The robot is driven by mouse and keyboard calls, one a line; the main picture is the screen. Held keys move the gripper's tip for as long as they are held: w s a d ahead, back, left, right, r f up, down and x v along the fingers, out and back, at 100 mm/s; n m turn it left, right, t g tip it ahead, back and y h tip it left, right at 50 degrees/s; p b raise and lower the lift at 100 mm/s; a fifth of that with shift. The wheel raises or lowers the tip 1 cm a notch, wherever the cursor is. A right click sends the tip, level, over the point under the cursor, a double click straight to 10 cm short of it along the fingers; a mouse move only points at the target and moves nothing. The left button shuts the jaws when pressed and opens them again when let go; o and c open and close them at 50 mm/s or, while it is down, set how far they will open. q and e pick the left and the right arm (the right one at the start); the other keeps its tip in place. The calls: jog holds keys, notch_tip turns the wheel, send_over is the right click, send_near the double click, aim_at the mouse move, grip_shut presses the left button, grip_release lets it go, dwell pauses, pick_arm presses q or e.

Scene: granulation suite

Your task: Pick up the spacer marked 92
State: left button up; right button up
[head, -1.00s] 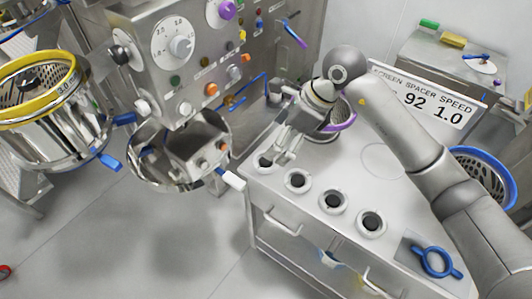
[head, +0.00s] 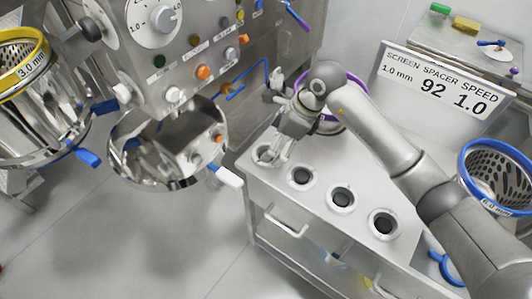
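Several round light-grey spacers with dark centres stand in a row along the front of the steel cart top (head: 345,165). The leftmost spacer (head: 262,154) is partly covered by my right gripper (head: 274,157). The other spacers (head: 301,177), (head: 341,198) and (head: 383,224) are in plain view. No marking on any spacer is readable. My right gripper points down at the leftmost spacer, its two fingers apart; I cannot tell whether they touch it. A sign (head: 437,85) reads screen 1.0 mm, spacer 92, speed 1.0. My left gripper is not in view.
The machine panel (head: 190,50) with knobs and an open round steel housing (head: 125,150) stand left of the cart. A purple-rimmed screen (head: 355,90) is behind my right gripper. A blue-rimmed screen (head: 495,180) is at right. Drawer handles (head: 285,220) front the cart.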

jog(key=p+x, duration=0.1)
jog(key=x, duration=0.3)
jog(key=shift+w+a+f, duration=0.15)
jog(key=shift+w+f, duration=0.05)
jog(key=shift+f, duration=0.05)
jog(key=shift+w+a+f, duration=0.1)
jog(key=shift+a+f, duration=0.05)
jog(key=shift+f, duration=0.2)
jog(key=shift+c, duration=0.3)
jog(key=c, duration=1.1)
jog(key=shift+r, duration=0.1)
